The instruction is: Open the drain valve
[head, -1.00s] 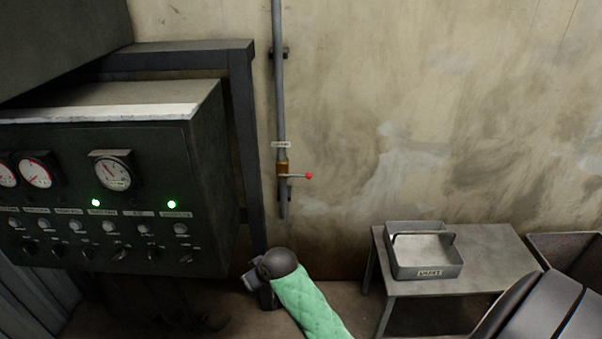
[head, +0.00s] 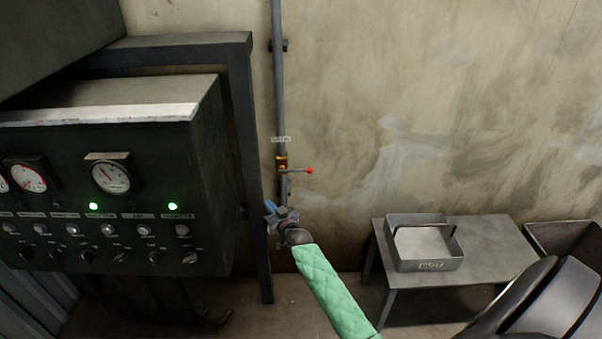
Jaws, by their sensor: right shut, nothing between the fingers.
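The drain valve (head: 282,164) is a small brass body on a thin vertical grey pipe (head: 278,80) on the wall. A small label (head: 281,139) sits on the pipe above the valve. My right gripper (head: 271,208), at the end of the green-sleeved arm, is just below and left of the valve, by the pipe's lower end. It is shut and empty, apart from the lever. My left gripper is not in view.
A dark control panel (head: 110,170) with gauges, knobs and two green lights stands at the left, beside a dark frame post (head: 247,150). The wall right of the lever is clear.

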